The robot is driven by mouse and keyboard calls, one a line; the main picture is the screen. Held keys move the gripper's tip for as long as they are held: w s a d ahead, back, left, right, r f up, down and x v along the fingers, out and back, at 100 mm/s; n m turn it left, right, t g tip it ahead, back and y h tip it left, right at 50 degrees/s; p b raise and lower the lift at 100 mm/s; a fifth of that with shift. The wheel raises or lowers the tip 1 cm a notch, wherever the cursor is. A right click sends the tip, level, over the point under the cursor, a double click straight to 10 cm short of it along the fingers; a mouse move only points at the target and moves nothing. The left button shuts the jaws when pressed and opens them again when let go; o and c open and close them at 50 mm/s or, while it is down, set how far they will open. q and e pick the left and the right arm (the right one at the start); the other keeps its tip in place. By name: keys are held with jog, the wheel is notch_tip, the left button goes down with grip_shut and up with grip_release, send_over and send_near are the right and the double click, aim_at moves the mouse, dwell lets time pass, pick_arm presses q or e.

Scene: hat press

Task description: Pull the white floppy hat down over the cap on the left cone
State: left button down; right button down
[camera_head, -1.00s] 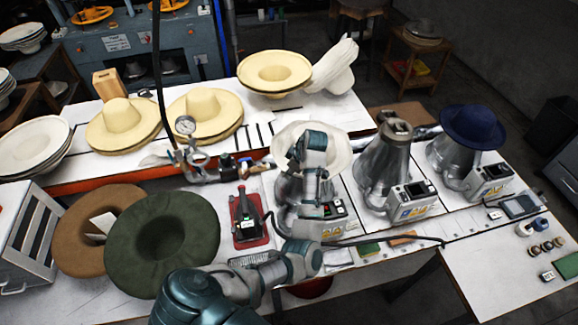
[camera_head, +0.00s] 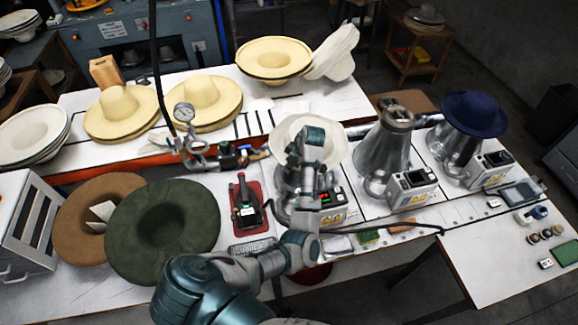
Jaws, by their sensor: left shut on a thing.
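The white floppy hat (camera_head: 338,146) sits over the top of the left cone (camera_head: 289,199); its pale brim shows behind and on both sides of my left gripper. My left gripper (camera_head: 302,142) is at the hat, shut on it, with my wrist in front. The fingertips and their hold are largely hidden by my wrist. No cap shows on the left cone; the hat and my arm cover its top. My right gripper is out of view.
A bare metal cone (camera_head: 388,142) stands in the middle and a cone with a navy hat (camera_head: 473,114) at the right. A green hat (camera_head: 162,232) and a brown hat (camera_head: 88,222) lie at the left. A red-based tool (camera_head: 245,205) lies beside the left cone.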

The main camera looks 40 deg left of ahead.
pick_arm(q)
jog(key=shift+a, duration=1)
jog(key=shift+d+r, duration=0.15)
jog(key=shift+d, duration=0.15)
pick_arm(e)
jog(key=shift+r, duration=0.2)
pick_arm(q)
jog(key=shift+a+f, duration=0.15)
jog(key=shift+f, duration=0.35)
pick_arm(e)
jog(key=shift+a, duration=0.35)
